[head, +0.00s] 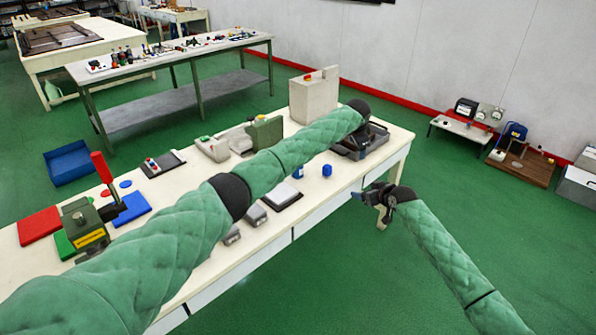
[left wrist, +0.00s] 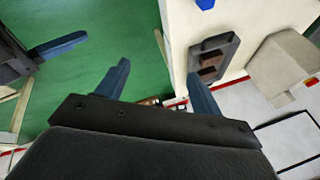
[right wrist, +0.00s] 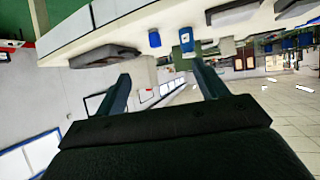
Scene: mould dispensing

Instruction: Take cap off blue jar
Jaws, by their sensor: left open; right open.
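A small blue container (head: 327,170) stands on the white table near its front edge; a second blue one (head: 298,172) stands left of it. I cannot tell for sure which is the blue jar, and no separate cap can be made out. Both show near the top of the right wrist view, one plain (right wrist: 154,39) and one with a pale patch (right wrist: 186,39). My right gripper (head: 373,193) is open and empty off the table's front edge.
A dark tray (left wrist: 216,62) lies on the table beyond the blue containers. A beige block (head: 314,97) stands at the back. A red-handled press (head: 88,222) and colored mats stand at the left. Dark flat pads lie near the front edge. My left arm crosses above the table.

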